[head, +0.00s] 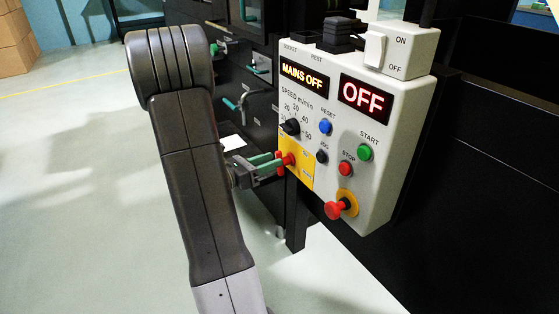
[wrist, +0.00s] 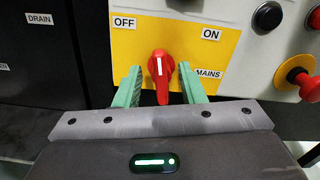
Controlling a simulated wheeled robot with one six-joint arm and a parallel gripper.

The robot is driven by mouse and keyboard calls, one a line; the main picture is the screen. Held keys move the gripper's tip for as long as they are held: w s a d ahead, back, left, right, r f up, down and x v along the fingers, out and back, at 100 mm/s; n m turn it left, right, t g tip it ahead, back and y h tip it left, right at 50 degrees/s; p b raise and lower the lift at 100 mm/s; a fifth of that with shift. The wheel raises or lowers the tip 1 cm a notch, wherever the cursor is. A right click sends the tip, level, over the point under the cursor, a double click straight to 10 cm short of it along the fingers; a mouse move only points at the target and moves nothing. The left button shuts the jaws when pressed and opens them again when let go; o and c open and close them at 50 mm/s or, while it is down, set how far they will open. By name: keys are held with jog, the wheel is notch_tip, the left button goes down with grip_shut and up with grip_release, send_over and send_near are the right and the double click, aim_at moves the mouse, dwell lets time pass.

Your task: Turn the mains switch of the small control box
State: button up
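The small control box (head: 388,127) stands at the right in the head view. Its displays read MAINS OFF and OFF. The red mains switch (wrist: 161,72) sits on a yellow plate (wrist: 186,45) with OFF at its upper left and ON at its upper right. Its handle stands about upright in the wrist view, with a white line on it. In the head view the red switch (head: 289,158) is partly covered by the fingers. My gripper (wrist: 160,70) is open. Its green fingers stand on both sides of the handle, with a narrow gap on each side.
The box also bears a speed knob (head: 290,127), a blue reset button (head: 325,127), a green start button (head: 365,152), a red stop button (head: 346,169) and a red emergency knob (head: 335,210) sticking out low. A white rocker switch (head: 375,49) is on top. Open floor lies left.

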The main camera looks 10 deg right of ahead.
jog(key=shift+b+x, duration=0.35)
jog(key=shift+x, duration=1.55)
grip_shut()
